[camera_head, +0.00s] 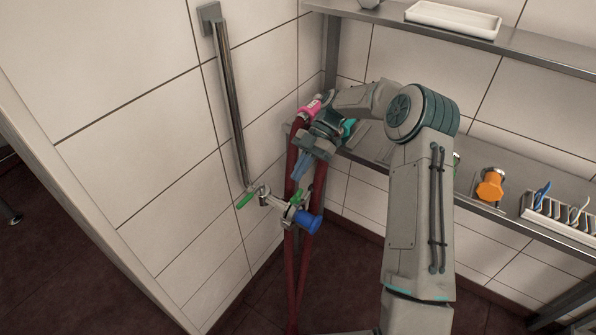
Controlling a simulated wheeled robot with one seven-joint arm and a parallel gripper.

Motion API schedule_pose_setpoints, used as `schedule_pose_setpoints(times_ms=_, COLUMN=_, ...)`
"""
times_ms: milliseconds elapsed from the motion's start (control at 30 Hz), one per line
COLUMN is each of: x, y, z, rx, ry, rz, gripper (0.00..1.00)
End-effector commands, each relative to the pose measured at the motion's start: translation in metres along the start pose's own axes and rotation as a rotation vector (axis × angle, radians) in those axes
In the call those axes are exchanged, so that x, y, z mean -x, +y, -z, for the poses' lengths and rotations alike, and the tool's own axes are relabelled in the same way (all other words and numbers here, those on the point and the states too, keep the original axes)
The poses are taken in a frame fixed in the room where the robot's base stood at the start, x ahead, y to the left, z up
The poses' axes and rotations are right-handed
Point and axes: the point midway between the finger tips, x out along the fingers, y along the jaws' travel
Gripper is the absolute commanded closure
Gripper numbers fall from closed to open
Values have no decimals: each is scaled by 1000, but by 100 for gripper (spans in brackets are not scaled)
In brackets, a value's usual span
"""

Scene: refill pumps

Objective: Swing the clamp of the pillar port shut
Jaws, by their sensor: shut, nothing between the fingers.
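A metal fitting (282,205) with a blue round end (305,222) sits at the lower end of the upright metal pipe on the left wall. I take it as the pillar port. It has a green lever (245,200) on its left and a small green piece (298,196) on top, perhaps part of the clamp; the clamp's position is too small to tell. My gripper (299,172) is shut and empty, pointing down just above the fitting. I cannot tell whether it touches the green piece.
Dark red hoses (292,255) hang behind and beside the fitting. A pink coupling (314,107) is close to my wrist. An orange fitting (489,185) and a white rack (563,221) are on the lower shelf at right; a white tray (453,19) is on the upper shelf.

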Motion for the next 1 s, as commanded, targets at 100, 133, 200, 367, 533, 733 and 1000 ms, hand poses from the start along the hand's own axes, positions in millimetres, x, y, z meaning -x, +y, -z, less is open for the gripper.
schedule_pose_setpoints(times_ms=100, x=0, y=0, z=0, rx=0, ry=0, rz=0, gripper=100)
schedule_pose_setpoints(times_ms=133, x=0, y=0, z=0, rx=0, ry=0, rz=0, gripper=100)
schedule_pose_setpoints(times_ms=200, x=0, y=0, z=0, rx=0, ry=0, rz=-1, gripper=100)
schedule_pose_setpoints(times_ms=367, x=1, y=0, z=1, rx=0, ry=-1, rz=-1, gripper=100)
schedule_pose_setpoints(times_ms=533, x=12, y=-2, z=14, rx=2, ry=-3, rz=-2, gripper=100)
schedule_pose_setpoints(times_ms=733, x=40, y=-26, z=32, rx=-4, ry=-3, rz=-5, gripper=100)
schedule_pose_setpoints(times_ms=1000, x=76, y=-78, z=40, rx=-2, ry=-3, rz=-3, gripper=100)
